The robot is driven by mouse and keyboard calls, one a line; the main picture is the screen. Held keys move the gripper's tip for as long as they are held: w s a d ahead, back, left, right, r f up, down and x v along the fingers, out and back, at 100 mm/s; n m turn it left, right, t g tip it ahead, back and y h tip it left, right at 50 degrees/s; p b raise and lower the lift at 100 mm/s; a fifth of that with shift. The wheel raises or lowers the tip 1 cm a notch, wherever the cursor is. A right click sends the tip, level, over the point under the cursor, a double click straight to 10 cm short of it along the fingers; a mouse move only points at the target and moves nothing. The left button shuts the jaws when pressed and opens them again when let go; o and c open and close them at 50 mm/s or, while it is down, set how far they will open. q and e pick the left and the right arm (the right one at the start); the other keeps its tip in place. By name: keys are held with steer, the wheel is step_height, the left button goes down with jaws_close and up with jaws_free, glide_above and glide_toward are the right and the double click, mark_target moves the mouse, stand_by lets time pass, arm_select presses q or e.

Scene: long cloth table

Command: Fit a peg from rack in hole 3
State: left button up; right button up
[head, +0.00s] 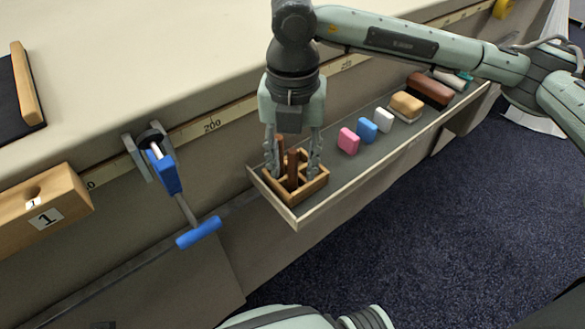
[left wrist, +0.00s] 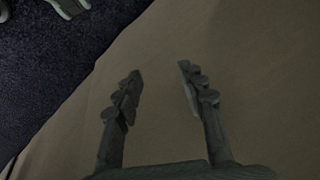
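The peg rack (head: 310,190) is a small divided wooden box at the near left end of a grey shelf tray in the head view. Brown pegs (head: 292,166) stand upright in it, one partly behind another. My right gripper (head: 293,165) points down over the rack, its fingers spread on either side of the pegs; I see no clear contact. A wooden block (head: 62,212) labelled 1 is at the left edge, with a round opening in its top. No hole marked 3 is in view. My left gripper (left wrist: 158,95) is open and empty in the left wrist view.
The shelf tray (head: 330,180) also holds pink, blue and white blocks, a brush-like tan block and a brown block. A blue clamp (head: 165,170) with a handle hangs at the table edge. A dark wood-framed board (head: 18,95) lies on the otherwise clear tabletop.

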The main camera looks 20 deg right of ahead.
steer(key=shift+f, duration=0.8)
steer(key=shift+c, duration=0.3)
jaws_close()
steer(key=shift+w, duration=0.1)
